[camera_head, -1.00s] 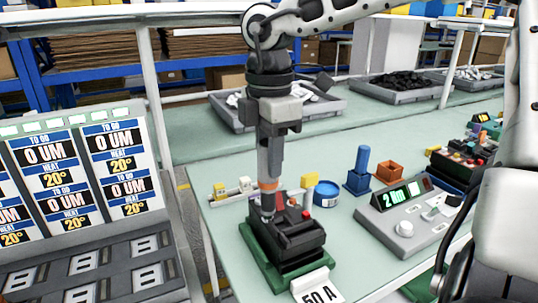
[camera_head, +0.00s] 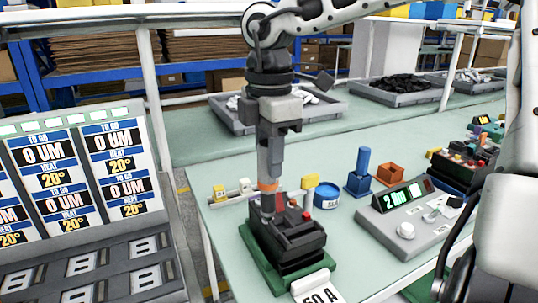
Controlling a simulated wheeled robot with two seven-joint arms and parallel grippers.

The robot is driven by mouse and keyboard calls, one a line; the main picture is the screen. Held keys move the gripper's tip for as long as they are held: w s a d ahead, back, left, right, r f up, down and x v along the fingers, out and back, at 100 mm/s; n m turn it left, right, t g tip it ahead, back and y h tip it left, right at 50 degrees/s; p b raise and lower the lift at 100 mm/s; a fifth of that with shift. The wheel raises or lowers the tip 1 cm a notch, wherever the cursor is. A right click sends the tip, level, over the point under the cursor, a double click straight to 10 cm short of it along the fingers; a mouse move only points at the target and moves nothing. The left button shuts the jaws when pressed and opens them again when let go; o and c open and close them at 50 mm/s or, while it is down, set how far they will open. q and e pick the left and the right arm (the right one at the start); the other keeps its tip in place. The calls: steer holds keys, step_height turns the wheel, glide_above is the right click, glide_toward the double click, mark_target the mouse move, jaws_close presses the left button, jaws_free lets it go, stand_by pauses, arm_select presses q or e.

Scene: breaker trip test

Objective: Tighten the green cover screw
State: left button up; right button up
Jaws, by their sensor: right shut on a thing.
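My right gripper (camera_head: 270,172) points straight down in the middle of the view. It is shut on an upright driver-like tool (camera_head: 267,187) with an orange band. The tool's lower end meets the top left part of a black breaker (camera_head: 290,245), which sits in a green base (camera_head: 262,262). The green cover screw cannot be made out; the tool tip and gripper cover that spot. My left gripper is not in view.
A "50 A" label (camera_head: 320,291) stands at the base's front. Behind are a blue tub (camera_head: 327,196), a blue holder (camera_head: 358,182) and an orange bin (camera_head: 390,174). A grey tester (camera_head: 405,230) with a green display stands right. Display panels (camera_head: 85,170) stand left.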

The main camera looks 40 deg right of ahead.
steer(key=shift+f+b, duration=0.6)
steer(key=shift+b, duration=0.15)
stand_by(1.0)
steer(key=shift+f+b, duration=0.15)
steer(key=shift+b, duration=0.2)
stand_by(1.3)
steer(key=shift+r+p, duration=1.9)
steer(key=shift+r, duration=1.2)
steer(key=shift+f, duration=0.1)
